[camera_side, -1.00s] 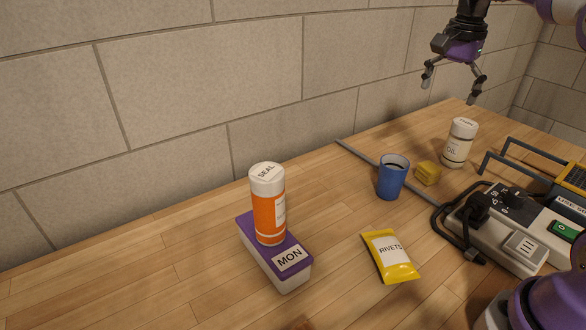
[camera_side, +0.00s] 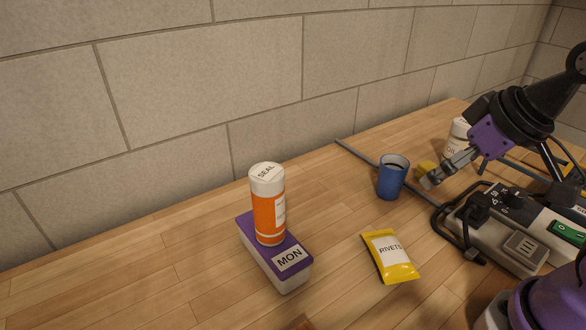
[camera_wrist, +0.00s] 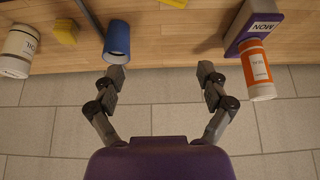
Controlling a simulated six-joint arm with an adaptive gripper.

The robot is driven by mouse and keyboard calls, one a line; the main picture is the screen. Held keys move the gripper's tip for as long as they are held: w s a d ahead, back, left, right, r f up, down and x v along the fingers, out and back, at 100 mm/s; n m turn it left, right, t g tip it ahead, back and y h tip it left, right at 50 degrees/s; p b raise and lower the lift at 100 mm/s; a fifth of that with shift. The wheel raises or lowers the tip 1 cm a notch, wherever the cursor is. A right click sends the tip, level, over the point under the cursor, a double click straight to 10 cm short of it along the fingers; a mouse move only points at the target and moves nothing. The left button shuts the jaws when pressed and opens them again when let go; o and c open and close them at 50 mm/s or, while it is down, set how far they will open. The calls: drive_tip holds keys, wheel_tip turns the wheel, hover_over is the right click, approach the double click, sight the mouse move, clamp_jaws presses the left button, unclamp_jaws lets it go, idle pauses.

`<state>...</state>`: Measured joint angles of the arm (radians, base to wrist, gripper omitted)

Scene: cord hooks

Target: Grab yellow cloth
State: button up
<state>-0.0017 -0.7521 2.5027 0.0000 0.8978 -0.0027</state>
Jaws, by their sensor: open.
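The yellow cloth (camera_side: 425,168) is a small folded block on the table, between the blue cup and the white oil bottle. My gripper (camera_side: 432,180) is low in front of it in the side view and partly hides it. In the wrist view the cloth (camera_wrist: 66,31) lies at the upper left, outside the span of my fingers. My gripper (camera_wrist: 160,72) is open there, with nothing between its fingers.
The blue cup (camera_side: 392,177) stands close by, near my left finger in the wrist view. The oil bottle (camera_side: 460,132) is behind my arm. A power strip (camera_side: 512,235) lies at right. The rivets packet (camera_side: 390,256) and an orange bottle (camera_side: 268,210) on a purple-lidded box (camera_side: 268,250) stand forward.

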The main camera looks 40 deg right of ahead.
idle(0.3)
drive_tip(key=m+g, duration=0.3)
drive_tip(key=g, duration=0.3)
hover_over(430, 166)
drive_tip(key=f, duration=1.1)
drive_tip(key=shift+d, duration=0.2)
wheel_tip(430, 166, down, 6)
drive_tip(key=shift+a+r, duration=0.1)
drive_tip(key=shift+a, duration=0.05)
drive_tip(key=c, duration=1.2)
